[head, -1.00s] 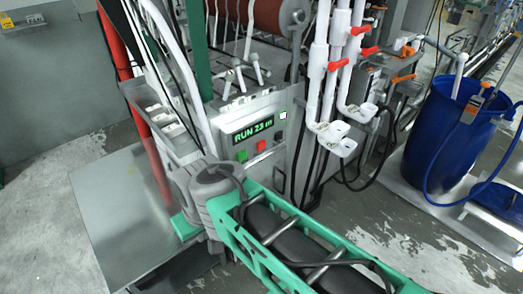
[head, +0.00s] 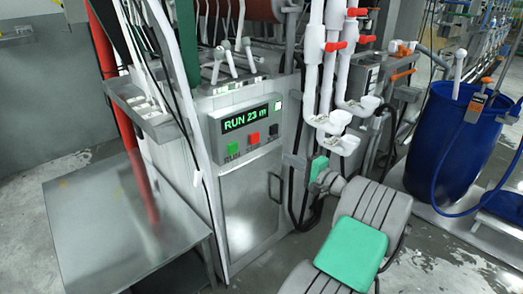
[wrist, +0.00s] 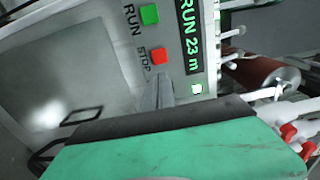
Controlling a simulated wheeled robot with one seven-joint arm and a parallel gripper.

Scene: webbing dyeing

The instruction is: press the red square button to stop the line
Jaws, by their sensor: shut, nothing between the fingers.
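In the wrist view the red button (wrist: 158,56), labelled STOP, shows uncovered just beyond my gripper (wrist: 159,84). My gripper's fingers are together, empty, and point towards the button. Whether they touch it cannot be told, but a small gap seems to show. The display (head: 246,118) reads RUN 23 m. In the head view my arm's end is right of and below the panel, and the fingertips are not clear.
White pipes with red valve handles (head: 336,46) hang right of the panel, close to my arm. A metal table (head: 110,215) stands at the left. A blue barrel (head: 440,150) stands at the right. The cabinet door (head: 250,208) below the panel is clear.

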